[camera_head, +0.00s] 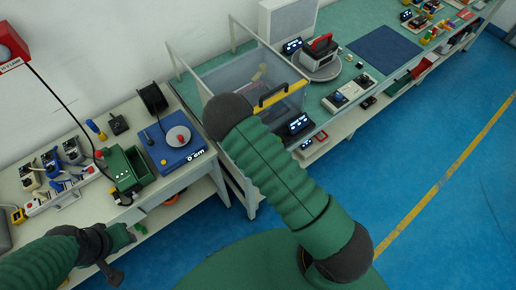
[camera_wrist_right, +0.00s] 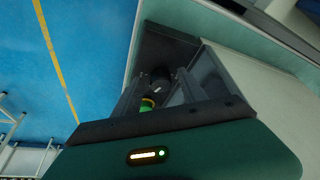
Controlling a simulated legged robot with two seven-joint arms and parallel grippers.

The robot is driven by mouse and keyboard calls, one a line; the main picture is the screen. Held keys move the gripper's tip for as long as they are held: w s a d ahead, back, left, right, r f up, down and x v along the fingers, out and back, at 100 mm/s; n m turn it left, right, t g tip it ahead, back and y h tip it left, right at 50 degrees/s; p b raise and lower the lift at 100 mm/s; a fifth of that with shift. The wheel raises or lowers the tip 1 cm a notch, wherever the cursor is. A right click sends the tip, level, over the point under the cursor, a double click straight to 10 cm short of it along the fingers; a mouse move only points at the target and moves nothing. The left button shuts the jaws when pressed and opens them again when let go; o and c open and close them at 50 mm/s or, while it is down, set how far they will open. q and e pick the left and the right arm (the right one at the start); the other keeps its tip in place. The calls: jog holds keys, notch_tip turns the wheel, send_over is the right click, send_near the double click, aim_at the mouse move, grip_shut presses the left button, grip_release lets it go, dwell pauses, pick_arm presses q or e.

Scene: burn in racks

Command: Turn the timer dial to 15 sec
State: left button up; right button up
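In the right wrist view a dark round knob (camera_wrist_right: 160,80), which looks like the timer dial, sits beside a dark panel, with a green and yellow part (camera_wrist_right: 147,104) just below it. My right gripper (camera_wrist_right: 160,74) has its two fingers apart, one on each side of the knob; whether they touch it is unclear. The dial's setting cannot be read. In the head view my right arm reaches to the clear-walled enclosure and hides its own gripper. Small lit displays (camera_head: 298,123) stand beside that arm. My left gripper (camera_head: 118,258) is low at left, by the bench edge; its opening is unclear.
The clear enclosure (camera_head: 225,78) has a yellow bar with a black handle (camera_head: 272,95). The blue floor is open at right.

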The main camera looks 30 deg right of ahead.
jog(key=shift+w+r, duration=0.1)
jog(key=shift+r, duration=0.05)
jog(key=shift+r+p, duration=0.3)
jog(key=shift+p, duration=0.05)
jog(key=p+v, duration=1.4)
jog(key=v, duration=0.2)
jog(key=shift+a+f, duration=0.1)
jog(key=shift+a, duration=0.05)
